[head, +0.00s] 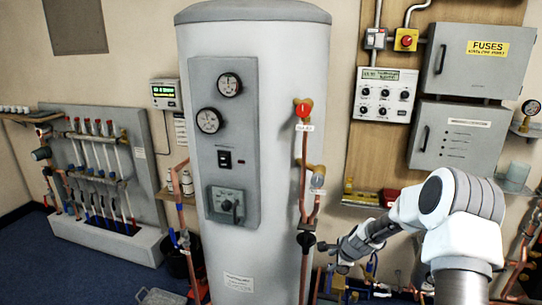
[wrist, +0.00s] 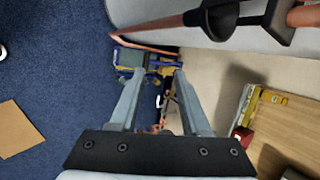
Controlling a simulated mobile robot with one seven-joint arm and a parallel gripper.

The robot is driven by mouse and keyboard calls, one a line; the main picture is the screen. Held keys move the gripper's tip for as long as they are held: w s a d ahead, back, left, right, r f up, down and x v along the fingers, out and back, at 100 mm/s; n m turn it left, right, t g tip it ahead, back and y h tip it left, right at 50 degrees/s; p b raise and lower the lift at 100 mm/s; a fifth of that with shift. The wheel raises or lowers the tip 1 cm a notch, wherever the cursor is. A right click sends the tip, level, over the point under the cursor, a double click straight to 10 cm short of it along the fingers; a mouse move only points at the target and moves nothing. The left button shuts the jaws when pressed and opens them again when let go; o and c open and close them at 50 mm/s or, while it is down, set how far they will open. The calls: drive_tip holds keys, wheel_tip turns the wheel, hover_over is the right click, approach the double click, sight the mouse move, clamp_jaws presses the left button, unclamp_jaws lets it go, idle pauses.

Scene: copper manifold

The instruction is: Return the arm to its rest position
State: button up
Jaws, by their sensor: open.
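My arm (head: 450,205) reaches in from the lower right in the head view, bent at a grey joint. My gripper (head: 331,257) is at its left end, low, to the right of the copper pipe and black fitting (head: 306,240) beside the tank; I cannot tell the exact gap. In the wrist view my gripper (wrist: 157,75) shows two grey fingers spread apart, with nothing between them. Behind the fingertips is a blurred cluster of blue, yellow and copper parts near the floor.
A grey tank (head: 270,150) with gauges stands left of my gripper. A red-handled valve (head: 303,109) sits above on its pipe. A shelf (head: 362,198) with small items and grey fuse boxes (head: 480,62) are on the right wall. Blue carpet (wrist: 60,70) is open at left in the wrist view.

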drive_tip(key=s+a+r+n+p, duration=0.15)
drive_tip(key=s+r+n, duration=0.3)
drive_tip(key=r, duration=0.45)
drive_tip(key=s+a+r+n, duration=0.25)
drive_tip(key=s+r, duration=0.35)
drive_tip(key=r, duration=0.3)
drive_tip(key=s+a+r+n, duration=0.2)
drive_tip(key=s+r+n, duration=0.2)
drive_tip(key=s+r, duration=0.3)
drive_tip(key=s+r+n+h, duration=0.1)
drive_tip(key=s+r+n, duration=0.3)
drive_tip(key=s, duration=0.7)
drive_tip(key=s+r+n+p, duration=0.1)
drive_tip(key=s+r+n, duration=0.3)
drive_tip(key=s, duration=0.7)
drive_tip(key=shift+s+r+g+h+p, duration=0.2)
drive_tip(key=shift+r+g+h+p, duration=0.1)
drive_tip(key=shift+g+h, duration=0.1)
